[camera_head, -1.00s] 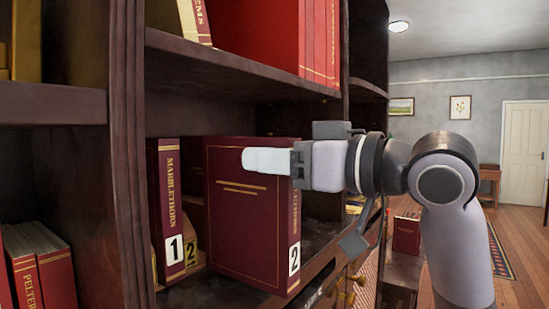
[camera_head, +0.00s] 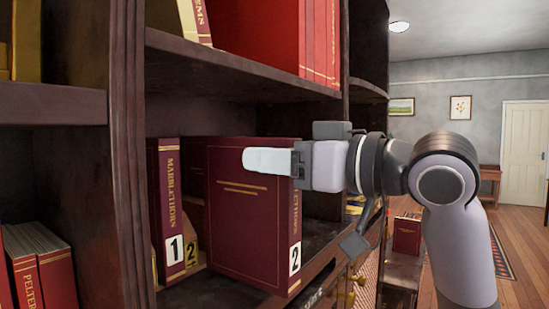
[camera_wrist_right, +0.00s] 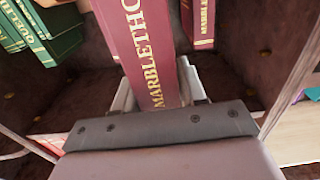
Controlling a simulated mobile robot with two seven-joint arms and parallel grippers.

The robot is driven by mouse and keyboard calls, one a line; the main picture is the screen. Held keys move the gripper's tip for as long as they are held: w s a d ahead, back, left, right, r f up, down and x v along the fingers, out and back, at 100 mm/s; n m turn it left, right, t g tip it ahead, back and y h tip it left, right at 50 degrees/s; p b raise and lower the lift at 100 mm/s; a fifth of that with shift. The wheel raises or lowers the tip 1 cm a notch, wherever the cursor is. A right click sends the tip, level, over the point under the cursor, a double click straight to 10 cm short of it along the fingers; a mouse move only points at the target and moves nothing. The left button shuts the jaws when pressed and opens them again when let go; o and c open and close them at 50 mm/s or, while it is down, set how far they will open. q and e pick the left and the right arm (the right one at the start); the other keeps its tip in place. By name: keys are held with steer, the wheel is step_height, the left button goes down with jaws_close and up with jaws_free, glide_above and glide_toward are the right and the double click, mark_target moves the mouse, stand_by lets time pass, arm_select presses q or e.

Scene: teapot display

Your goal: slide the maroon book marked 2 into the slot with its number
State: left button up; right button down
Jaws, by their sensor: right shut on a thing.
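The maroon book marked 2 (camera_head: 248,225) stands upright at the front of the shelf, its cover facing the head camera and its spine label at lower right. My right gripper (camera_head: 270,161) is shut on it near the top; one pale finger lies across the cover. In the right wrist view the book's spine (camera_wrist_right: 146,45) sits between the fingers. A yellow marker 2 (camera_head: 192,254) shows partly behind, between this book and the maroon book marked 1 (camera_head: 172,215). The slot itself is mostly hidden by the held book. My left gripper is not in view.
The upper shelf (camera_head: 240,65) runs above the held book and carries red books (camera_head: 270,35). A dark upright divider (camera_head: 128,160) stands left of book 1. More red books (camera_head: 40,265) fill the left bay. Open floor lies at the right.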

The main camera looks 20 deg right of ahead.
mark_target(230, 155)
steer(key=x, duration=1.5)
stand_by(5.0)
steer(key=c, duration=0.6)
jaws_free()
steer(key=shift+s+r, duration=0.1)
steer(key=shift+o, duration=0.2)
steer(key=shift+b+v, duration=1.15)
steer(key=shift+v, duration=2.4)
